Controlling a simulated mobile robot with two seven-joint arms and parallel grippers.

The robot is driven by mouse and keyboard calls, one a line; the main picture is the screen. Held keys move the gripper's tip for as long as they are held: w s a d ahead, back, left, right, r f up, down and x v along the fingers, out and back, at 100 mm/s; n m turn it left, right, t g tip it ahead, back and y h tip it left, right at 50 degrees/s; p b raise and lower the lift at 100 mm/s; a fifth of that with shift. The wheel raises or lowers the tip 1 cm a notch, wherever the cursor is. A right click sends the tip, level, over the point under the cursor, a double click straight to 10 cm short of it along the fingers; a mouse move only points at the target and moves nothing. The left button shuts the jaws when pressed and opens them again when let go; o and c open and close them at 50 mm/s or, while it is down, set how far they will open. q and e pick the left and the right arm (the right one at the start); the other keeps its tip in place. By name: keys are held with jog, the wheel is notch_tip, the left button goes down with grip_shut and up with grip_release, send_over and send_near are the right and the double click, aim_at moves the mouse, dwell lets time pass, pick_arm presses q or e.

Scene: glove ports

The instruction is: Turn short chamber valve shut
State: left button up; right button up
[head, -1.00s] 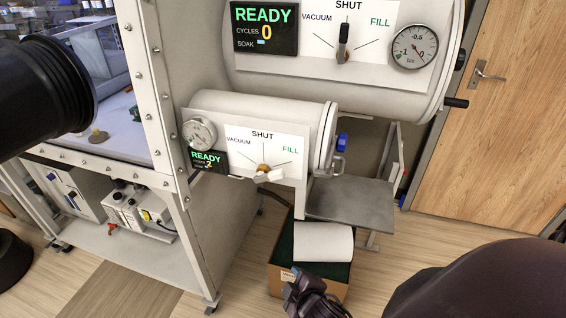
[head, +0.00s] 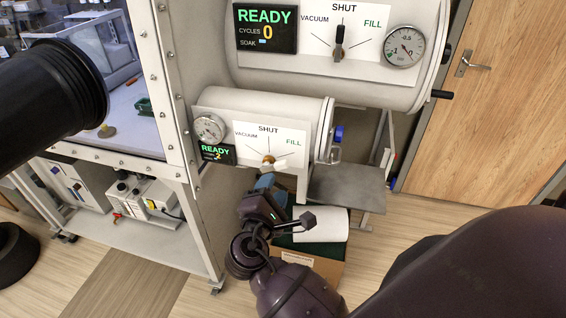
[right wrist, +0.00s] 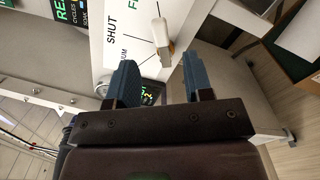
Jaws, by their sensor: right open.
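The short chamber (head: 225,103) is the smaller white cylinder below the large one. Its valve (head: 270,161) has a brass hub and a white lever on a panel marked VACUUM, SHUT and FILL. The lever lies off to the right of the hub, away from the upright SHUT line; its exact setting is hard to read. My right gripper (head: 266,181) is just below the panel, pointing up at the valve. In the right wrist view, the blue fingers (right wrist: 161,82) are apart and empty, with the valve lever (right wrist: 159,42) just beyond the gap. My left gripper is out of view.
Above is the large chamber with its own valve (head: 339,44) and gauge (head: 404,46). A small gauge (head: 209,128) and READY display (head: 217,153) sit left of the short valve. A grey shelf (head: 347,188) and a box with a white item (head: 322,226) stand below right.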

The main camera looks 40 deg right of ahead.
aim_at(282, 167)
jog(key=p+x, duration=0.1)
jog(key=x, duration=0.7)
jog(key=shift+w+d, duration=0.25)
jog(key=shift+w, duration=0.05)
grip_shut()
